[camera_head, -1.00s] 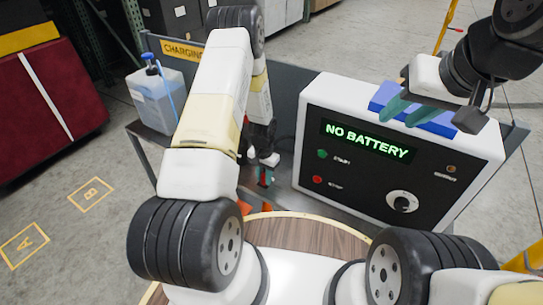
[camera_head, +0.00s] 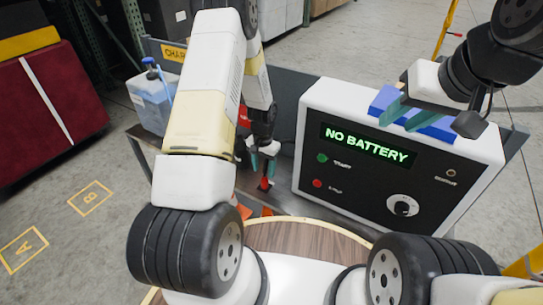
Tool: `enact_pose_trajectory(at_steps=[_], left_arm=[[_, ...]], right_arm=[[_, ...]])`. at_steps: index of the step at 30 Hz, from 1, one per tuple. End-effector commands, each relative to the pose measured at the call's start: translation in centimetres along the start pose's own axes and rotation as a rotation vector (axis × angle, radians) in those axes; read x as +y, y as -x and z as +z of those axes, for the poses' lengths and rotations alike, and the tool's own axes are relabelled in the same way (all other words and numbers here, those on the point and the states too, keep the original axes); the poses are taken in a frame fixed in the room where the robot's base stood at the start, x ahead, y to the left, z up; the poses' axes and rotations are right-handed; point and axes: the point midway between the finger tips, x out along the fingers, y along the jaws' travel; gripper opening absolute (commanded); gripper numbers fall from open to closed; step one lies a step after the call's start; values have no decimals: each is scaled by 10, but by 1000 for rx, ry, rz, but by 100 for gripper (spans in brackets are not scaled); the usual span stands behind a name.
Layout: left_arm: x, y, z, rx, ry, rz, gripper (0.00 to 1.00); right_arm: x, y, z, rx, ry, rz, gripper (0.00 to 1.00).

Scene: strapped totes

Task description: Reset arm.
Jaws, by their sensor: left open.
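My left gripper (camera_head: 263,166) is low behind my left arm, over the metal cart top beside the charger box. Its fingers show as teal tips, apart, with a small red thing (camera_head: 266,184) just below them. I cannot tell whether they touch it. My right gripper (camera_head: 402,112) is at the top right, over the blue part (camera_head: 430,122) on top of the white charger box (camera_head: 318,95). Its teal fingers look apart, with the blue part behind or between them. Whether they touch it is unclear.
The charger box display reads "NO BATTERY". A dark red block (camera_head: 45,110) stands far left. Floor marks A and B lie on clear floor.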

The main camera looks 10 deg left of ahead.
Motion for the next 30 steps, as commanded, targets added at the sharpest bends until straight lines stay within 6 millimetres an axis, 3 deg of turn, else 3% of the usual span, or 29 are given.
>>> enact_pose_trajectory(at_steps=[16,19,23,30], left_arm=[[0,6,0,0,0,0,52],[-1,20,-2,13,8,-2,52],[-2,69,-5,58,38,-6,52],[8,196,13,177,115,-4,52]], right_arm=[[0,0,0,0,0,0,36],[0,0,0,0,0,0,36],[0,0,0,0,0,0,36],[0,0,0,0,0,0,36]])
